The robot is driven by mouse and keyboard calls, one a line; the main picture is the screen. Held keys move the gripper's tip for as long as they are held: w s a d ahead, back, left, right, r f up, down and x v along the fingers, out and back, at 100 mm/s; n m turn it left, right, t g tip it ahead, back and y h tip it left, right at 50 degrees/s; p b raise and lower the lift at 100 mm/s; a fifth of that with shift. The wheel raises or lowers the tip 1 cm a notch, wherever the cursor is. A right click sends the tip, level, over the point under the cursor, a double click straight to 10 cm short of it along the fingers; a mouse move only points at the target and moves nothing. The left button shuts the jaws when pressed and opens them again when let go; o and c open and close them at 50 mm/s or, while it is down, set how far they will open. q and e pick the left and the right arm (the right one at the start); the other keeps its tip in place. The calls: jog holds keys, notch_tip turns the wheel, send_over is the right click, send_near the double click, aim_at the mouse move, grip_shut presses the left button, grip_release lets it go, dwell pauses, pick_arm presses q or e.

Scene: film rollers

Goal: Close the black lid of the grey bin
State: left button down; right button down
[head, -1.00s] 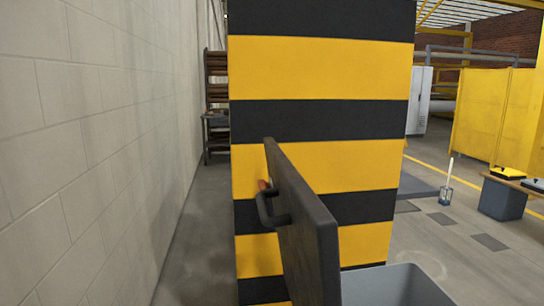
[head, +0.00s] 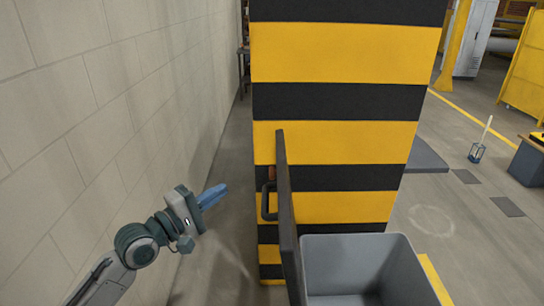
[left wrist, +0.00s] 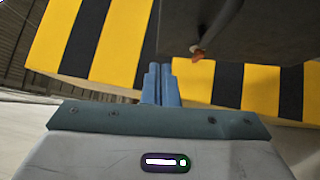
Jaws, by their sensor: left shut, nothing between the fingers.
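The grey bin (head: 350,262) stands in front of the striped pillar, at the bottom middle of the head view, with its inside open to view. Its black lid (head: 288,220) stands upright at the bin's left edge, with a dark handle (head: 267,201) on its left face. The lid also shows as a dark panel at the top of the left wrist view (left wrist: 255,30). My left gripper (head: 222,192), with blue fingers, is left of the lid, apart from it. Its fingers (left wrist: 160,75) are shut and empty. My right gripper is not in view.
A yellow and black striped pillar (head: 345,60) stands right behind the bin. A pale block wall (head: 100,100) runs along the left, close to my left arm. A strip of grey floor (head: 225,150) is free between wall and pillar.

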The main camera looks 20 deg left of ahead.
pick_arm(q)
jog(key=r+p, duration=0.2)
jog(key=p, duration=0.2)
send_over(265, 193)
jog(key=shift+s+a, duration=0.1)
jog(key=shift+s, duration=0.05)
jog(key=shift+f, duration=0.1)
dwell(0.5)
